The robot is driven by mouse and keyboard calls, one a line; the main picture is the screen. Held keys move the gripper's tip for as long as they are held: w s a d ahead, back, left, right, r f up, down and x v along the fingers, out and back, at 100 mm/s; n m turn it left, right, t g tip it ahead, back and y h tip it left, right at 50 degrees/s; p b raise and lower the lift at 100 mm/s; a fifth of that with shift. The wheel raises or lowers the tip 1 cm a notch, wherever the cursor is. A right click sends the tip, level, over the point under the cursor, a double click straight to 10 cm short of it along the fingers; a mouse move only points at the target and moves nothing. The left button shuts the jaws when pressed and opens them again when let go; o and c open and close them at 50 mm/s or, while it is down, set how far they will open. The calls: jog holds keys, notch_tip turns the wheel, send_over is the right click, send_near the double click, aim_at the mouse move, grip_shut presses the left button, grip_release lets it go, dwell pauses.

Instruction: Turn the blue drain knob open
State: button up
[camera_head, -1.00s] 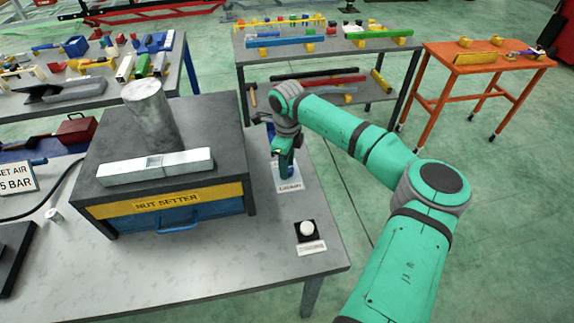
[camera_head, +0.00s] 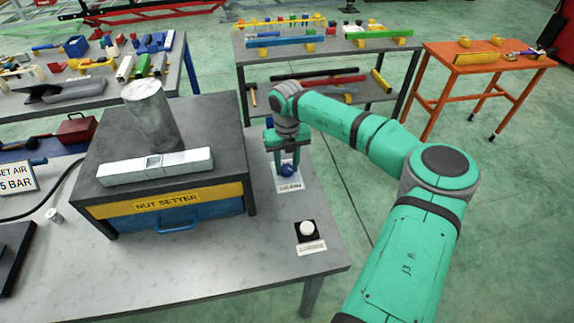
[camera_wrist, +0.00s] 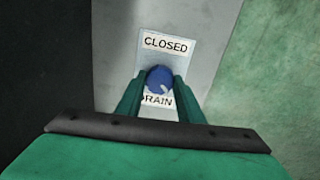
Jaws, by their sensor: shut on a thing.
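The blue drain knob (camera_head: 287,170) stands on a white label plate (camera_head: 290,187) at the right side of the grey table. In the wrist view the knob (camera_wrist: 159,78) sits between the fingertips of my gripper (camera_wrist: 158,82), which is shut on it. A small pale mark shows on the knob's lower right. The plate (camera_wrist: 181,45) reads "CLOSED" above the knob and "DRAIN" below, its first letter partly hidden by a finger. In the head view my gripper (camera_head: 285,165) reaches down over the knob from the wrist.
The nut setter box (camera_head: 165,205) stands close to the left of the knob. A white button on a black base (camera_head: 306,230) is nearer the table's front right corner. The grey table (camera_head: 230,265) is clear in front.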

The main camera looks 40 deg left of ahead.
aim_at(288, 168)
jog(key=m, duration=0.4)
jog(key=shift+w+d+m, duration=0.1)
jog(key=shift+m, duration=0.2)
jog(key=m, duration=0.4)
jog(key=shift+m, duration=0.4)
jog(key=o, duration=1.1)
jog(key=shift+c, duration=0.2)
jog(key=shift+r, duration=0.1)
notch_tip(288, 168, up, 11)
jog(key=shift+f, duration=0.2)
